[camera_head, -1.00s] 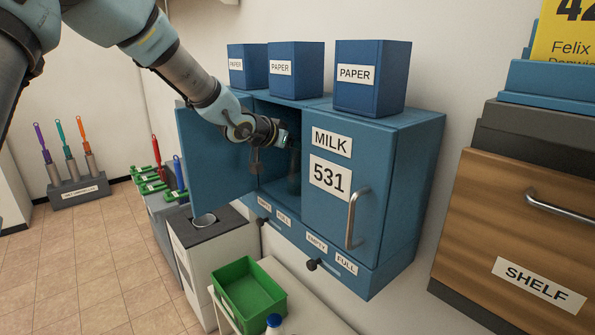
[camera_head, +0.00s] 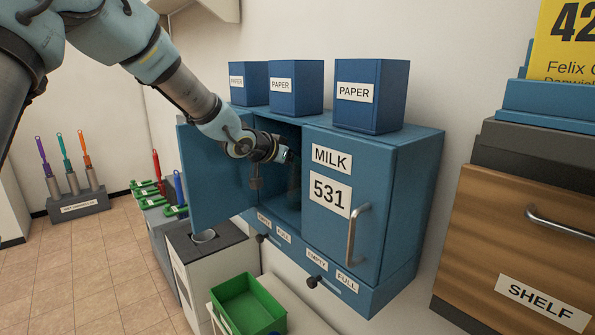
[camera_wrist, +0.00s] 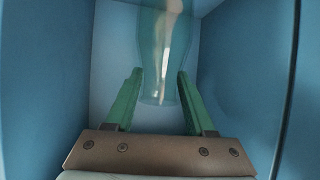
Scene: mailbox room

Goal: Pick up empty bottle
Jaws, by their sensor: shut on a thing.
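A clear, greenish empty bottle (camera_wrist: 163,55) stands out in the wrist view against the blue inside of a compartment. My gripper (camera_wrist: 160,76) has its two green fingers on either side of the bottle and is shut on it. The bottle's upper part runs out of the top of the wrist view. In the head view my gripper (camera_head: 290,157) reaches into the open left compartment of the blue milk cabinet (camera_head: 390,220). The bottle is only a dim shape there, so I cannot tell whether it touches the compartment floor.
The open cabinet door (camera_head: 212,180) stands left of my gripper. The closed door marked 531 (camera_head: 331,195) is to the right. Blue paper boxes (camera_head: 371,95) stand on top. A green bin (camera_head: 248,305) sits below, and a wooden shelf unit (camera_head: 520,230) is at right.

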